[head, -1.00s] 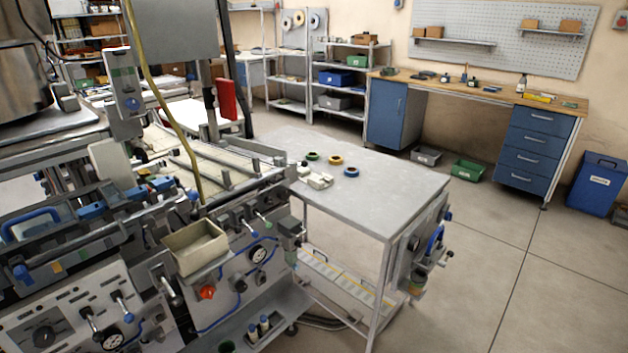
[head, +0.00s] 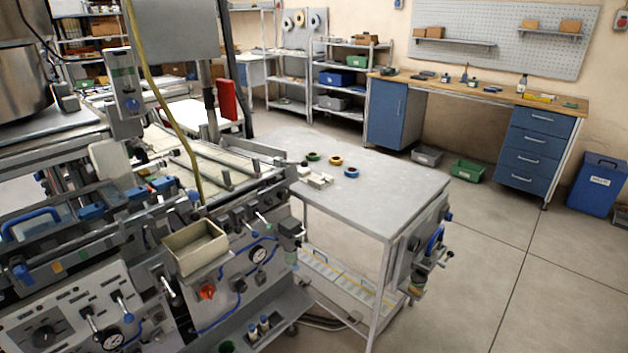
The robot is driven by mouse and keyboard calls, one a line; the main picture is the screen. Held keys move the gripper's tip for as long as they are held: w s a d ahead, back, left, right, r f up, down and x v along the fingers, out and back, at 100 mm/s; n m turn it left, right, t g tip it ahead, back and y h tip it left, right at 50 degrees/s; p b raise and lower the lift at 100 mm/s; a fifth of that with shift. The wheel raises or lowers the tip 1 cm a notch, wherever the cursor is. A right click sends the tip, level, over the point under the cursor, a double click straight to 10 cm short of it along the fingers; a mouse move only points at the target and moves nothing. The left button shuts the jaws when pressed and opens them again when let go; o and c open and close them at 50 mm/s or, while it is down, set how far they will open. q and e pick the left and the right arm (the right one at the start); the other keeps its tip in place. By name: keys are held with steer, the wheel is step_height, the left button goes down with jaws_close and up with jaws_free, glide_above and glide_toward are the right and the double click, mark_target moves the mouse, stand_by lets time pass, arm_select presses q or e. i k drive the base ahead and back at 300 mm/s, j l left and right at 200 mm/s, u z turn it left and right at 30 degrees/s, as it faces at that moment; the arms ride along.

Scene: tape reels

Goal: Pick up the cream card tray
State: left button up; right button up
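A cream, open-topped, box-shaped tray (head: 195,248) hangs or rests on the front of the large machine at lower left; its inside looks empty. A smaller cream-white piece (head: 318,181) lies on the grey table (head: 400,185) near its left edge. I cannot tell from this view which of the two is the card tray. Green (head: 313,157), yellow (head: 336,161) and blue (head: 351,172) tape reels lie beside the smaller piece. Neither of my grippers is in view.
The machine (head: 130,270) with levers and gauges fills the left side. The right part of the table top is clear. A workbench (head: 480,90) with blue drawers stands along the back wall. Green (head: 468,170) and grey (head: 427,155) bins sit on the floor, which is open at right.

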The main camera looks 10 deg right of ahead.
mark_target(305, 175)
steer(key=i+l+u, duration=0.2)
steer(key=l, duration=1.55)
steer(key=i+l+u, duration=0.2)
steer(key=l, duration=1.6)
steer(key=i+l+u, duration=0.2)
steer(key=l, duration=1.6)
steer(key=i+l, duration=0.1)
steer(key=i+u, duration=0.05)
steer(key=i, duration=0.05)
